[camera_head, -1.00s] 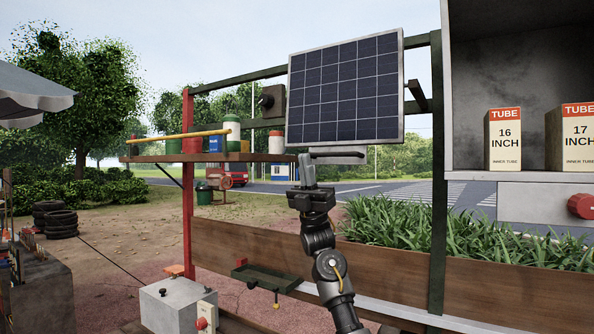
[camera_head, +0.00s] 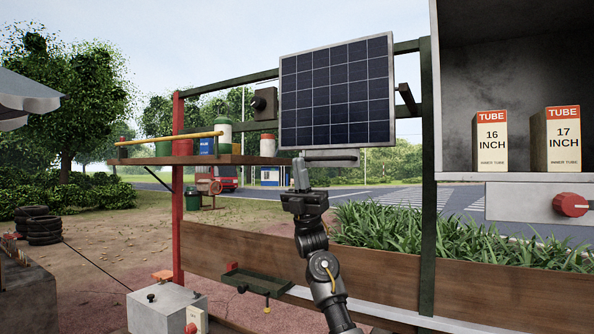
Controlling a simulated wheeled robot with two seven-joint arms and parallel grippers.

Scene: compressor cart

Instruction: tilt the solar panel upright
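The solar panel (camera_head: 337,95) is a dark blue gridded panel in a pale frame. It stands close to upright in front of the dark green rail frame, at the middle of the head view. A light grey bar or handle (camera_head: 332,158) shows just under its lower edge. My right gripper (camera_head: 301,170) points up at the left part of that bar, at the panel's lower edge. Its fingers look close together, but I cannot tell whether they grip the bar or only touch it. My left gripper is not in view.
A wooden shelf (camera_head: 215,160) with several cans and a yellow rod stands left of the panel. A grey cabinet (camera_head: 510,177) with two tube boxes is at the right. A planter (camera_head: 390,280) with grass and a small green tray (camera_head: 258,284) lie below.

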